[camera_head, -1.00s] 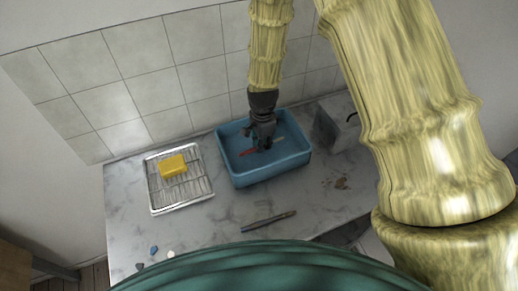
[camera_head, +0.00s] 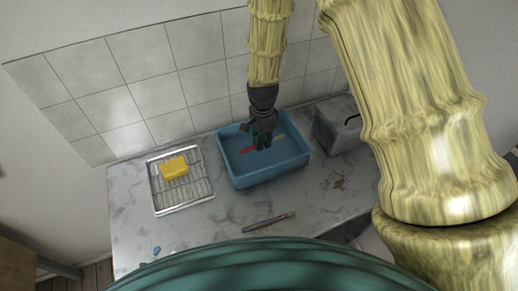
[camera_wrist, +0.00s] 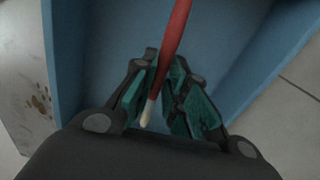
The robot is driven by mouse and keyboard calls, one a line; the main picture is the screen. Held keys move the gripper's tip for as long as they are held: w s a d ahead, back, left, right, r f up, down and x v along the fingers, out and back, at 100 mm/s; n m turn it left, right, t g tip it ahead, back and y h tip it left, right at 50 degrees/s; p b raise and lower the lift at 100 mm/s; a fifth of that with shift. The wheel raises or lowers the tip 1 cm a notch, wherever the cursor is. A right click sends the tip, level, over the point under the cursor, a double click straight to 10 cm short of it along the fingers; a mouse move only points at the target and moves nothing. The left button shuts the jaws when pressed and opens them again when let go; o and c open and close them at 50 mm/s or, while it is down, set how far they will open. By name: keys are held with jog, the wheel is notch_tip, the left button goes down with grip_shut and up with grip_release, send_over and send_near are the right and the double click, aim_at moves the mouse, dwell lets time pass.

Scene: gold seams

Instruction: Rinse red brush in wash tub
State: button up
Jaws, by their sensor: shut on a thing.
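The red brush (camera_wrist: 176,35) is a thin red stick with a pale end, and it passes between the fingers of my gripper (camera_wrist: 160,95) in the wrist view. My gripper (camera_head: 263,143) is shut on it, over the inside of the blue wash tub (camera_head: 298,163). In the head view the red part of the brush (camera_head: 248,150) shows left of the fingers, and a pale part shows to the right. The tub's blue wall and floor (camera_wrist: 112,35) fill much of the wrist view. I cannot tell whether the brush touches the tub floor or any water.
A wire rack (camera_head: 190,196) with a yellow sponge (camera_head: 175,167) on it lies left of the tub. A grey box (camera_head: 337,130) stands right of it. A thin brush-like stick (camera_head: 268,221) lies on the marble counter (camera_head: 225,215) in front. A tiled wall rises behind.

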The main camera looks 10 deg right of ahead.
jog(key=shift+r+p, duration=2.3)
jog(key=shift+r, duration=1.1)
notch_tip(320, 180, up, 4)
jog(key=p, duration=0.3)
jog(key=shift+f, duration=0.1)
dwell(0.7)
